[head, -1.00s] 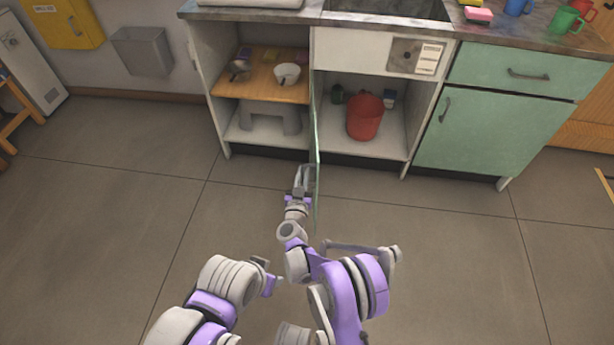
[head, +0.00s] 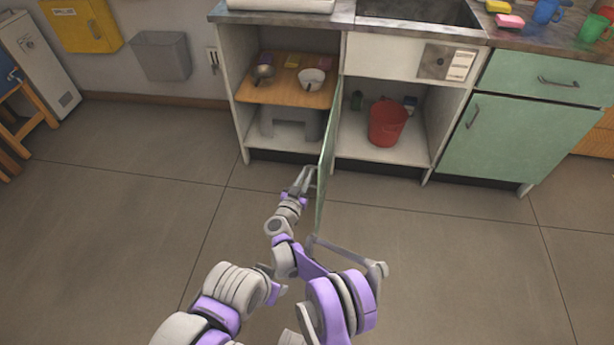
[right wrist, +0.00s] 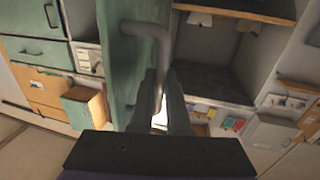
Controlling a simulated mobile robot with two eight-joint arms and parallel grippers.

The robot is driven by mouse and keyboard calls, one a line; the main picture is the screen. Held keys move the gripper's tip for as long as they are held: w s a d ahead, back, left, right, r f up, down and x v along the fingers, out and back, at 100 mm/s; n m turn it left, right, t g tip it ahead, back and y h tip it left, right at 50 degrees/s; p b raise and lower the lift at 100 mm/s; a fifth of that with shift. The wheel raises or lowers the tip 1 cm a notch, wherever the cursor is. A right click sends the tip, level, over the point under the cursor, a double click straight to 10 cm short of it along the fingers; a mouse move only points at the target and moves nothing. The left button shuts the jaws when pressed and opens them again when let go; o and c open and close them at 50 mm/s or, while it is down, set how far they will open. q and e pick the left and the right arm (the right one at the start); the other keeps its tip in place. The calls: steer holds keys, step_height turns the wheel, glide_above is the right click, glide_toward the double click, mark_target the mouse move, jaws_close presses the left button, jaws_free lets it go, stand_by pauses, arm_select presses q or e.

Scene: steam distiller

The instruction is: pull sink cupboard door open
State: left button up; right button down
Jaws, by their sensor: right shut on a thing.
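The sink cupboard door (head: 327,150) is a thin green panel standing swung out from the cupboard under the sink, seen nearly edge-on in the head view. My right gripper (head: 304,182) is at the door's left side, near its outer edge. In the right wrist view my gripper's dark fingers (right wrist: 161,98) are shut on the grey bar handle (right wrist: 150,32), which bends out from the green door face (right wrist: 117,62). The open sink cupboard (head: 372,155) shows a red bucket (head: 387,123) inside. My left gripper cannot be made out.
Left of the door an open shelf unit (head: 240,80) holds bowls on a wooden board (head: 285,92) and a grey stool (head: 290,124) below. A closed green cupboard door (head: 515,140) is at the right. The floor (head: 130,210) at the left is clear.

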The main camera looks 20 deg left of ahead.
arm_select(q)
steer(key=shift+s+a, duration=0.1)
steer(key=shift+a, duration=0.3)
arm_select(e)
steer(key=shift+a, duration=0.4)
steer(key=c, duration=1.2)
jaws_free()
steer(key=shift+o, duration=0.2)
arm_select(q)
steer(key=shift+f, duration=0.1)
